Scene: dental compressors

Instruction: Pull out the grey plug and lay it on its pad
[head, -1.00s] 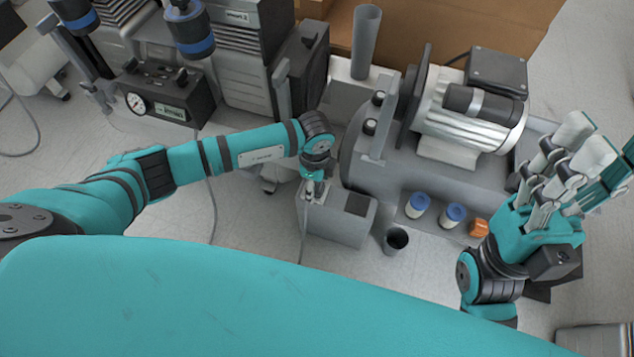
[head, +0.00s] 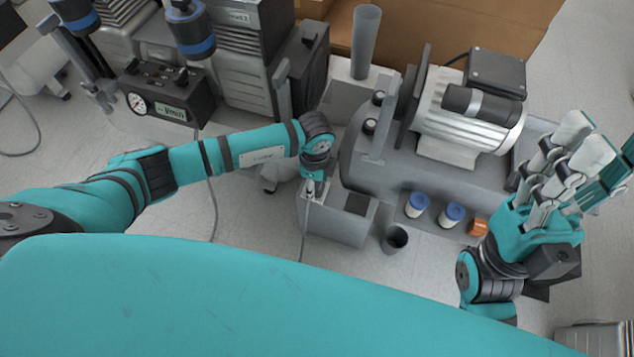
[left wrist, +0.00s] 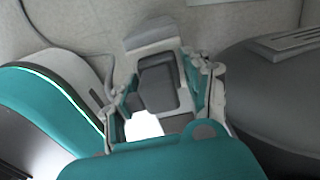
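The grey box (head: 335,228) stands on the floor below my left gripper (head: 312,187). A dark square pad (head: 358,204) is on the right part of its top. The small grey plug (head: 310,192) shows just under my left gripper, with its cable hanging down the box front. In the left wrist view, my left gripper (left wrist: 162,85) points down with its fingers apart, a dark grey block (left wrist: 155,80) between them. Whether they touch it is unclear. My right gripper (head: 572,165) is open and empty at the right, far from the box.
The compressor tank (head: 440,165) with its motor stands right of the box. Blue-capped jars (head: 435,210), an orange block (head: 478,228) and a dark cup (head: 395,239) sit nearby. A gauge unit (head: 165,95) stands at the upper left. The floor in front of the box looks clear.

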